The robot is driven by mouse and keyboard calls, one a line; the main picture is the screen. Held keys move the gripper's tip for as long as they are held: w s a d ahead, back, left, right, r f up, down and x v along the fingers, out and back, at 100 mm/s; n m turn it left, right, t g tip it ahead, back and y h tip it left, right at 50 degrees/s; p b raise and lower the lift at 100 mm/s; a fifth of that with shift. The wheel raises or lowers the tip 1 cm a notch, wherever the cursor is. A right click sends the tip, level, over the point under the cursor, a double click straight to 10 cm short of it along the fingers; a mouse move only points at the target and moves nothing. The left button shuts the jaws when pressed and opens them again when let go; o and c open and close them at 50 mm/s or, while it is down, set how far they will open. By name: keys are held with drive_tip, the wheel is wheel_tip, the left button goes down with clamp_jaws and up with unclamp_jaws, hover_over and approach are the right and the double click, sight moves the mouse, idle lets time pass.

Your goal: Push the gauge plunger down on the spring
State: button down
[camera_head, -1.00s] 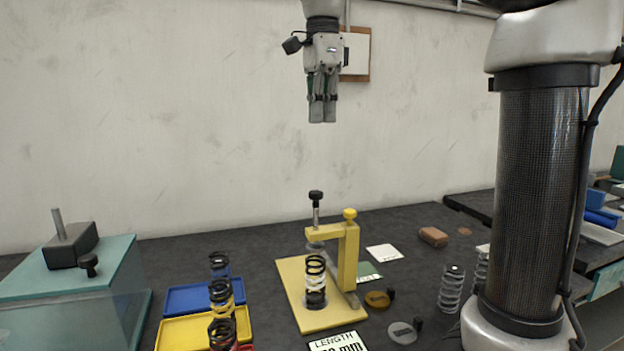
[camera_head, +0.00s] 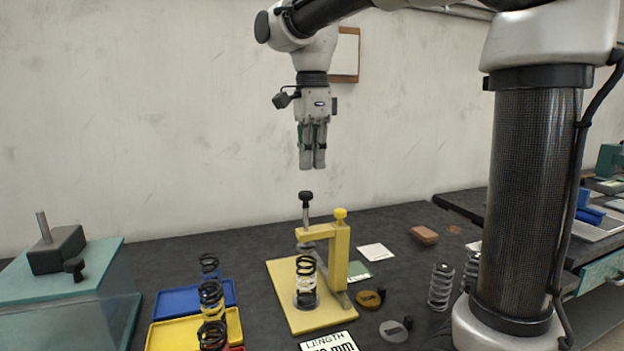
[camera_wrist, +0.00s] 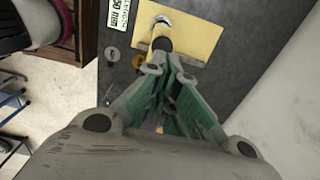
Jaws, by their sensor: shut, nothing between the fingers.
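The yellow gauge stand (camera_head: 341,262) stands on the dark bench, with its base plate under a black coil spring (camera_head: 306,272). The gauge plunger (camera_head: 306,199) has a black knob on a metal rod and rises upright through the yellow arm above the spring. My gripper (camera_head: 313,168) is shut and empty, pointing down, a short way above the plunger knob and apart from it. In the wrist view my gripper (camera_wrist: 163,60) points toward the yellow base plate (camera_wrist: 200,38); its fingers overlap the dark knob, and the spring is hidden there.
Blue and yellow trays (camera_head: 171,334) with several springs stand left of the stand. A teal block fixture (camera_head: 110,262) is at far left. A length display (camera_head: 329,343), brass disc (camera_head: 369,299), grey disc (camera_head: 392,330) and loose springs (camera_head: 441,286) lie nearby. Space above the plunger is clear.

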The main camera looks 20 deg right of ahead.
drive_tip(key=shift+f, duration=2.3)
drive_tip(key=shift+f, duration=0.1)
